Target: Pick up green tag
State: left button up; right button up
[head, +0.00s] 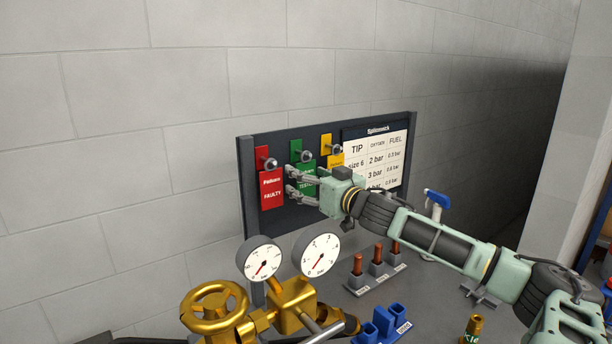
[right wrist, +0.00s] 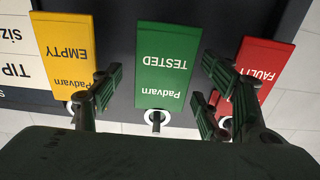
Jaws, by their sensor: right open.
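The green tag (head: 306,188), marked TESTED, hangs from a peg on a dark wall board, between a red tag and a yellow tag. In the right wrist view the green tag (right wrist: 165,62) appears upside down and centred. My right gripper (head: 291,181) is open in front of it and partly covers it in the head view. In the right wrist view the fingers (right wrist: 160,88) stand on either side of the tag, with the tag and its peg showing between them. I see no contact with the tag. My left gripper is not in view.
The red tag (head: 272,190) and yellow tag (head: 335,160) hang close on either side. A white chart (head: 375,158) is on the board's right. Below are brass valve gear with two gauges (head: 320,254), a rack of copper-coloured tips (head: 376,268) and a blue holder (head: 383,322).

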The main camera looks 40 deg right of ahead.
jog(key=shift+w, duration=0.5)
jog(key=c, duration=1.1)
